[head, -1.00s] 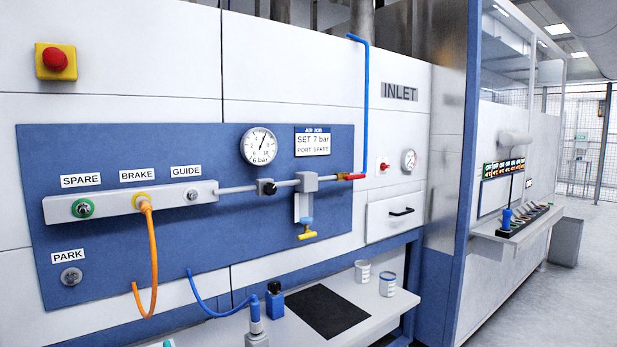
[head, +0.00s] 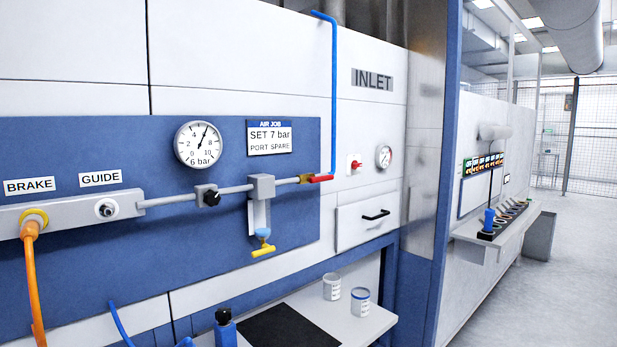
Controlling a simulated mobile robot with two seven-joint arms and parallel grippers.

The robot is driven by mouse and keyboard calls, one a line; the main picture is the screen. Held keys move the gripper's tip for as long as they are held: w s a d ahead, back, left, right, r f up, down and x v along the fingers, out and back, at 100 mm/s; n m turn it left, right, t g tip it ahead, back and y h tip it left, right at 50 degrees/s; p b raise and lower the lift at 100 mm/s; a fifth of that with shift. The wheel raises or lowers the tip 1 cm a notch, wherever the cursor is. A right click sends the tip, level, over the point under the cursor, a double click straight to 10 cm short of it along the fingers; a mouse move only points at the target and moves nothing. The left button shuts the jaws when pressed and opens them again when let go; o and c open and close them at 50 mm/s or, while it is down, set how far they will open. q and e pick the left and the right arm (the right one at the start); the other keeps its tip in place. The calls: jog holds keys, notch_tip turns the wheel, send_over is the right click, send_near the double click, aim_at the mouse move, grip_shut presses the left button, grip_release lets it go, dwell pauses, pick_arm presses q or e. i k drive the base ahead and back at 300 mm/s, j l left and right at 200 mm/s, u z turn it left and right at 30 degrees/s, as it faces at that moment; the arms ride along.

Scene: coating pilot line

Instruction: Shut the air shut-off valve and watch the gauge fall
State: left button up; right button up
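The air shut-off valve (head: 318,178) is at the right end of the grey pipe (head: 228,190), with a red lever on a yellowish body. The lever lies roughly in line with the pipe. A blue air pipe (head: 333,95) rises from it. The round pressure gauge (head: 198,144) is on the blue panel (head: 110,150); its needle points up and slightly right, near 6, and "6 bar" is printed on its face. Neither of my grippers is in view.
A regulator (head: 262,187) with a yellow-handled drain (head: 263,250) hangs left of the valve. An orange hose (head: 32,275) is on the BRAKE port. A bench (head: 330,312) below holds two cups and a black mat. The floor at right (head: 560,290) is clear.

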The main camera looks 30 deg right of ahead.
aim_at(330, 176)
jog(key=i+l, duration=0.15)
jog(key=l, duration=0.15)
jog(key=i+l, duration=0.15)
jog(key=l, duration=0.15)
jog(key=i+l+u, duration=0.1)
jog(key=l, duration=0.2)
jog(key=i+l, duration=0.2)
jog(key=l+u, duration=0.05)
jog(key=l, duration=0.05)
